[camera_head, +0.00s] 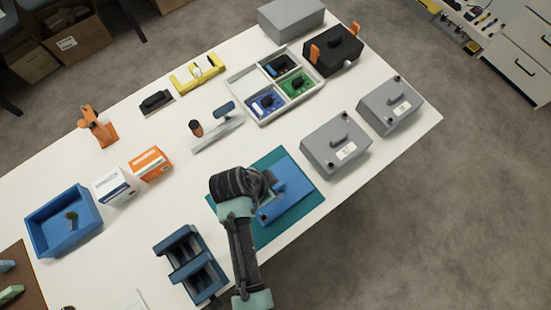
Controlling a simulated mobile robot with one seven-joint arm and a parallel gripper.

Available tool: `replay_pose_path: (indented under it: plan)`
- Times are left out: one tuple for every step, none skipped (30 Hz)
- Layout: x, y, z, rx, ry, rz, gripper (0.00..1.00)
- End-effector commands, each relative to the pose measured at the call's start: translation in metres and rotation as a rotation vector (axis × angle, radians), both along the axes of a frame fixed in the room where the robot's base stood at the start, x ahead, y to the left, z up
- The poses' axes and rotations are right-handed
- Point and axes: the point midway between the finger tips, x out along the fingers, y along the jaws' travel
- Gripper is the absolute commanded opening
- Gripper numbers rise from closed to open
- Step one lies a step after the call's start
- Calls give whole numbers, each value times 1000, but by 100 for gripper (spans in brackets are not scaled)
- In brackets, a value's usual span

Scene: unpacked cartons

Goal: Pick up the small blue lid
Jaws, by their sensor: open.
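A blue, flat piece (294,184) lies on the teal mat (310,202) in the middle of the white table. It looks like the small blue lid, but my gripper covers its left part, so its full shape does not show. My gripper (269,180) is over the left side of this blue piece, with its fingers open. I cannot tell whether the fingers touch it or stay just above it.
Two grey boxes with handles (335,145) stand right of the mat. A grey divided tray (262,119) holds electronic parts behind it. A dark blue rack (190,262) is at front left, and a blue bin (92,226) stands far left. Bare table lies left of the mat.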

Motion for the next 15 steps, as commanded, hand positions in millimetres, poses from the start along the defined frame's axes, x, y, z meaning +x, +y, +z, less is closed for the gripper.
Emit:
replay_pose_path:
  plan:
    - [1, -1, -3, 0, 2, -2, 52]
    - [1, -2, -5, 0, 1, -1, 52]
    - [1, -2, -6, 0, 1, -1, 52]
    - [1, -2, -6, 1, 0, -1, 52]
    - [1, -2, -6, 1, 0, -1, 52]
    - [1, -2, -6, 1, 0, -1, 52]
    - [1, -2, -6, 1, 0, -1, 52]
    - [1, -2, -6, 1, 0, -1, 52]
    - [1, -2, -6, 0, 0, -1, 52]
    - [1, -2, -6, 0, 0, -1, 47]
    - [1, -2, -6, 0, 0, -1, 42]
    - [1, -2, -6, 0, 0, -1, 34]
    - [1, -2, -6, 0, 0, -1, 29]
    - [1, -2, -6, 0, 0, -1, 24]
    - [1, -2, -6, 0, 0, -1, 16]
